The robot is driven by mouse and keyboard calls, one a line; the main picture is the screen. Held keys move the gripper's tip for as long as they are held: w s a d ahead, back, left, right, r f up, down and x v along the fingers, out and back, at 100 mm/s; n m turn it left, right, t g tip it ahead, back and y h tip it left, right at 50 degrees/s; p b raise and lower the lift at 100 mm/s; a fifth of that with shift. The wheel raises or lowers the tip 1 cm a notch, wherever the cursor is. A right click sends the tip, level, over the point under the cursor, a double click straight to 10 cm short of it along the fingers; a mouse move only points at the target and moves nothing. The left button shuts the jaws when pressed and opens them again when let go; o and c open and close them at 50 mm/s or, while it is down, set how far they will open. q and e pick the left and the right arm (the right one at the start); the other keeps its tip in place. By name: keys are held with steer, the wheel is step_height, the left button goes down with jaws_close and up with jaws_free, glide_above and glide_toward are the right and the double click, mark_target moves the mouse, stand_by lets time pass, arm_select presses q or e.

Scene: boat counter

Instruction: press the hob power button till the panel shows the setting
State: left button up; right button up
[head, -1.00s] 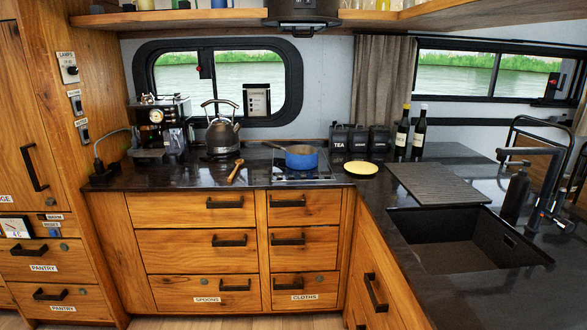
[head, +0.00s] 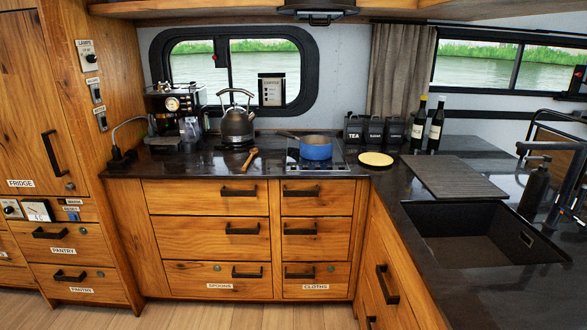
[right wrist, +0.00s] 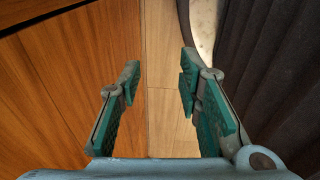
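The black hob (head: 335,165) is set in the dark counter, with a blue pan (head: 316,148) on it. Its power button and any panel reading are too small to make out in the head view. My right gripper (right wrist: 158,85) shows in the right wrist view, with its green-padded fingers wide apart and nothing between them. It points down toward a wooden floor, with wood panelling on the left and dark ribbed fabric on the right. Neither gripper shows in the head view, and my left gripper is in no frame.
A kettle (head: 237,122) stands left of the hob, with a wooden spoon (head: 250,159) in front. A yellow plate (head: 376,159), black canisters (head: 374,132) and bottles (head: 436,125) stand to the right. Farther right are a dark board (head: 452,178) and the sink (head: 480,240).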

jaws_close()
stand_by(1.0)
